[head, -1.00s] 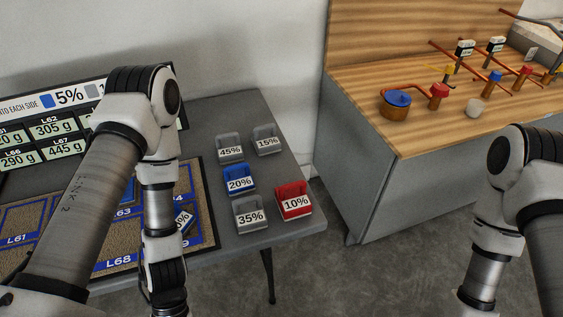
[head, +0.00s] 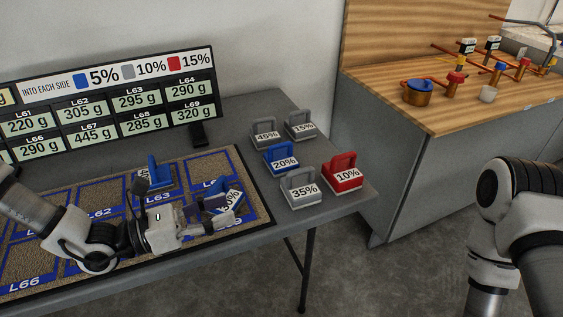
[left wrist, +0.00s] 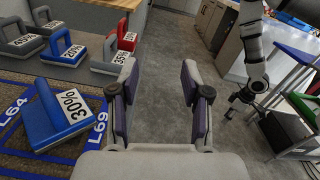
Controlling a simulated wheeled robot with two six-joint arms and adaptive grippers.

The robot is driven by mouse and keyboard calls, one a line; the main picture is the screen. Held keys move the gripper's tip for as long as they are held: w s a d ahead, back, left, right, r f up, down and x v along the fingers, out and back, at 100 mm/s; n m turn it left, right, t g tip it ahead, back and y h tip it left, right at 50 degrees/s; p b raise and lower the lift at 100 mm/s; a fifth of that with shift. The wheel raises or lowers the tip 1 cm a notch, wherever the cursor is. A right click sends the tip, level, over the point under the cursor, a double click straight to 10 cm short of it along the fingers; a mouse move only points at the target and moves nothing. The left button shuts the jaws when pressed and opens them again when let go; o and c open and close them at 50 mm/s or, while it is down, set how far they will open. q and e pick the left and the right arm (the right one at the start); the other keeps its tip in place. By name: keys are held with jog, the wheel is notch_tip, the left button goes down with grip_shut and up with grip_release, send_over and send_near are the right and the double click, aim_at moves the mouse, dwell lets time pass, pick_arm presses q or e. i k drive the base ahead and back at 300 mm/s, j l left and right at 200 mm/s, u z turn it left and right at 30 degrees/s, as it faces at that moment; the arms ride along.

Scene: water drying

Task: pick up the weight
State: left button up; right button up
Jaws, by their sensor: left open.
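Several weights with handles and percent labels are in view. A blue 30% weight (left wrist: 55,122) lies on the mat by L69, just left of my left gripper in the left wrist view; in the head view it (head: 234,196) is partly hidden by the gripper. A blue weight (head: 158,172) stands further back on the mat. On the bare table are a blue 20% weight (head: 281,160), a red 10% weight (head: 343,175) and grey ones (head: 300,188). My left gripper (left wrist: 158,68) is open and empty. My right gripper (left wrist: 246,98) appears small in the left wrist view; its jaws are unclear.
The brown mat (head: 105,200) with blue-outlined cells lies on the grey table (head: 335,205). A display board (head: 110,105) with gram readings stands behind it. A wooden workbench (head: 440,115) with pipes is at the right. Open floor (head: 345,275) lies between them.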

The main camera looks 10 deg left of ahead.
aim_at(280, 160)
jog(key=i, duration=0.95)
